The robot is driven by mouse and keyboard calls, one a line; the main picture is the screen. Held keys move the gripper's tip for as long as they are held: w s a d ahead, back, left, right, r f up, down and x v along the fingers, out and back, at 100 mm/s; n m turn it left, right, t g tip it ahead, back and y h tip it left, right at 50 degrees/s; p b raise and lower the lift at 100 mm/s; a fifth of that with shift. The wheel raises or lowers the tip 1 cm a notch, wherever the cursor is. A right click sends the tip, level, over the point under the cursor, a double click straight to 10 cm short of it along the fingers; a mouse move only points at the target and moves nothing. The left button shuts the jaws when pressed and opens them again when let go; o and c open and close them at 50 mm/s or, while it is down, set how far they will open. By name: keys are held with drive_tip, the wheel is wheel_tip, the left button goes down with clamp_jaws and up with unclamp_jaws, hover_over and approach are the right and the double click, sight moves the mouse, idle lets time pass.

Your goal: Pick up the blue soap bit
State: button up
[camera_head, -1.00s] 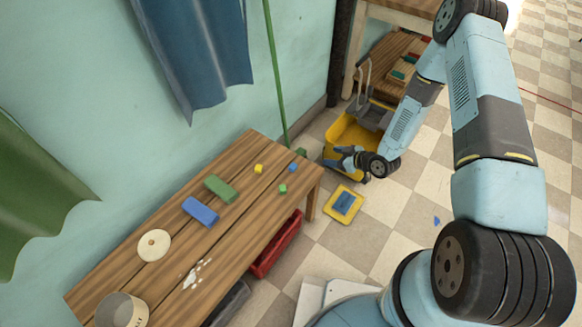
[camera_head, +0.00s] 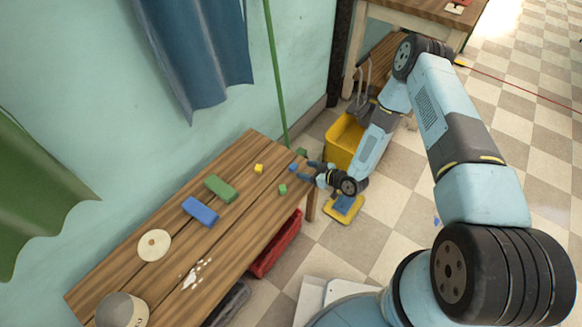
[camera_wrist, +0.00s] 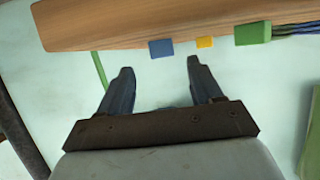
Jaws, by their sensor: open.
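The blue soap bit (camera_head: 292,167) is a small cube near the far right end of the wooden table (camera_head: 170,212). My gripper (camera_head: 303,171) is at that end of the table, to the right of the bit, with its fingers pointing towards it. In the wrist view the blue bit (camera_wrist: 161,48) shows just beyond and between the two open fingertips (camera_wrist: 160,66). The jaws are empty. I cannot tell the exact gap between fingertips and bit.
A yellow bit (camera_head: 259,168) and a green bit (camera_head: 282,189) lie close by. A green bar (camera_head: 220,188), a blue bar (camera_head: 200,211) and a round disc (camera_head: 154,245) lie farther left. A yellow bucket (camera_head: 345,137) stands on the floor behind my arm.

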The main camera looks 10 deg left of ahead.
sight(295, 166)
drive_tip(key=shift+r+x, duration=0.1)
drive_tip(key=shift+x, duration=1.4)
drive_tip(key=shift+r+x, duration=0.15)
drive_tip(key=shift+x, duration=1.3)
drive_tip(key=shift+a, duration=0.1)
drive_tip(key=shift+c, duration=0.4)
drive_tip(key=c, duration=1)
drive_tip(key=shift+r, duration=0.1)
